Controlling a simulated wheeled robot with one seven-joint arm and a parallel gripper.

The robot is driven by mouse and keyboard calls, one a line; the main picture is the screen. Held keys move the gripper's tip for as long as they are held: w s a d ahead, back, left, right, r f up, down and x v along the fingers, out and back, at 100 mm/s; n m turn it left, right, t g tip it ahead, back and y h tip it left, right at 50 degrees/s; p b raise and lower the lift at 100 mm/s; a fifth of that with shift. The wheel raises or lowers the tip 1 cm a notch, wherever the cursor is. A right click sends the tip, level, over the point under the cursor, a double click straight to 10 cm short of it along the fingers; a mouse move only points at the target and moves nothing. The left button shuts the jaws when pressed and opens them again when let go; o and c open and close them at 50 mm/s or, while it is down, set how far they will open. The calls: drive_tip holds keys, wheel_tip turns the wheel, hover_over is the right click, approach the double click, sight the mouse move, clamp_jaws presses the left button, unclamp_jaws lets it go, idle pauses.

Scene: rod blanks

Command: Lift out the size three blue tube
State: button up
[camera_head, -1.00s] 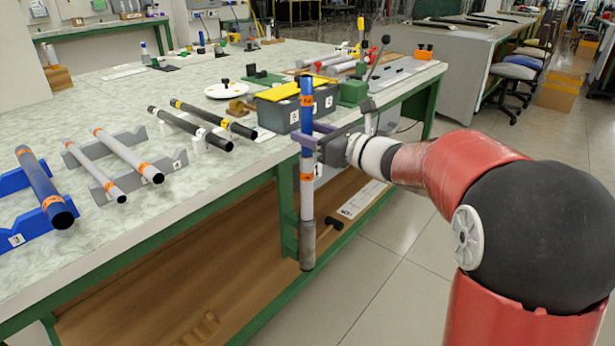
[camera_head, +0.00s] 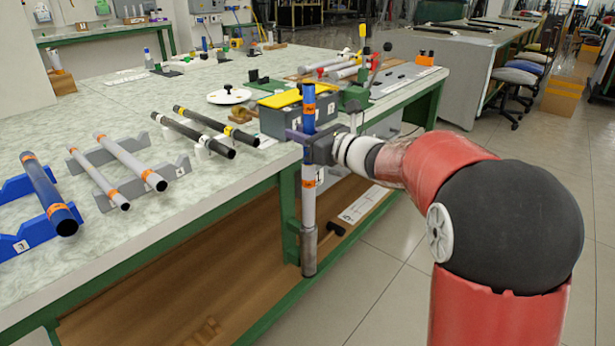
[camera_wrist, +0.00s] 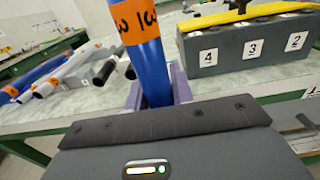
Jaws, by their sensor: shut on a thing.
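My gripper (camera_head: 308,136) is shut on an upright tube (camera_head: 308,205) in front of the table's edge. The tube has a blue upper part with orange bands, a pale middle and a dark grey lower end. Its blue part also shows in the wrist view (camera_wrist: 152,72) between my purple fingers, with partly cut-off writing on its orange band. The tube's lower end hangs below the tabletop, clear of the floor. A dark grey box (camera_head: 285,121) with a yellow piece on top stands behind it. In the wrist view the box (camera_wrist: 221,56) bears the labels 4, 3 and 2.
To the left on the table (camera_head: 110,235), a blue tube (camera_head: 47,190), pale tubes (camera_head: 128,158) and black tubes (camera_head: 195,134) lie on cradles. A white disc (camera_head: 228,97) and red-handled tools stand behind. Open floor (camera_head: 385,250) lies to the right of the table.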

drive_tip(key=shift+r, duration=0.1)
wheel_tip(320, 180, up, 22)
drive_tip(key=p, duration=0.2)
drive_tip(key=shift+p, duration=0.3)
idle(0.6)
